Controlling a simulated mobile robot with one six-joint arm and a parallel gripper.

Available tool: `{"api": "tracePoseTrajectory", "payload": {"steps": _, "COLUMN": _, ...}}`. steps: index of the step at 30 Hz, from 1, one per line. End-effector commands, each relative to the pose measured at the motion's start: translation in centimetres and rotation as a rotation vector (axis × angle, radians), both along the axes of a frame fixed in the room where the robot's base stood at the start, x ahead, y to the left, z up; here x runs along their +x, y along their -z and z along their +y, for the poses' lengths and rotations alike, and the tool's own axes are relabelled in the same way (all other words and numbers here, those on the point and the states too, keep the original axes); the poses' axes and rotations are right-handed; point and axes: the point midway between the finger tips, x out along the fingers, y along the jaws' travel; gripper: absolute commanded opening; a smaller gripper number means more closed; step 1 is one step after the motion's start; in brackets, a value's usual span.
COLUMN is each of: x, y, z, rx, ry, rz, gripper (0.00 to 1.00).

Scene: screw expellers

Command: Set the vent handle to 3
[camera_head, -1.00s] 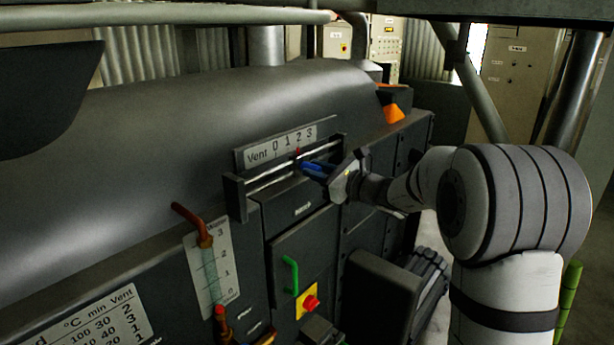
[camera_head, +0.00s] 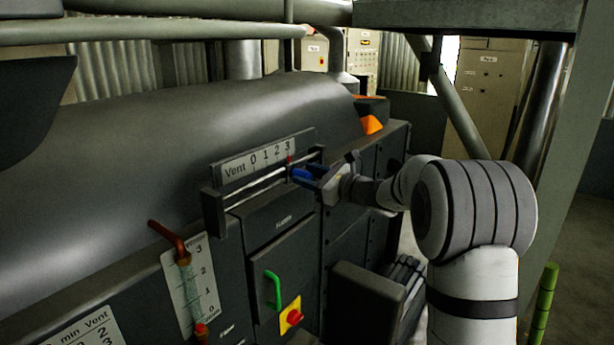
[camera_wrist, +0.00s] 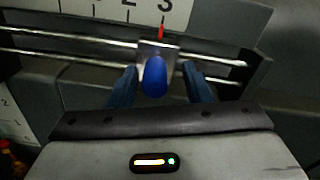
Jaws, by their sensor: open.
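The vent handle is a blue knob (camera_wrist: 154,77) on a metal slider with a red pointer (camera_wrist: 162,29). In the wrist view the pointer stands at the 3 on the white vent scale (camera_wrist: 112,10). The scale also shows in the head view (camera_head: 261,157), with the pointer (camera_head: 289,160) just below the 3. My gripper (camera_wrist: 161,86) is open, with one blue finger on each side of the knob and a gap visible on the right. In the head view my gripper (camera_head: 303,175) is at the slider and partly hides the knob.
Two rails (camera_wrist: 60,46) carry the slider, ending at a dark bracket on the right. Below in the head view are a green handle (camera_head: 273,290) and a red knob on yellow (camera_head: 291,316).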

Motion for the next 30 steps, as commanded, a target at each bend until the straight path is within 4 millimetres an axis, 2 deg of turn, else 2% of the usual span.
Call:
{"api": "tracePoseTrajectory", "payload": {"steps": 5, "x": -0.3, "y": 0.2, "z": -0.3, "rx": -0.001, "ry": 0.0, "rz": 0.001, "gripper": 0.45}}
{"api": "tracePoseTrajectory", "payload": {"steps": 15, "x": -3.5, "y": 0.3, "z": -4.7, "rx": -0.001, "ry": 0.003, "rz": -0.001, "gripper": 0.45}}
{"api": "tracePoseTrajectory", "payload": {"steps": 19, "x": -4.3, "y": 0.2, "z": -5.8, "rx": 0.0, "ry": 0.002, "rz": -0.001, "gripper": 0.45}}
{"api": "tracePoseTrajectory", "payload": {"steps": 30, "x": -4.7, "y": 0.0, "z": -6.1, "rx": -0.002, "ry": -0.001, "rz": 0.0, "gripper": 0.45}}
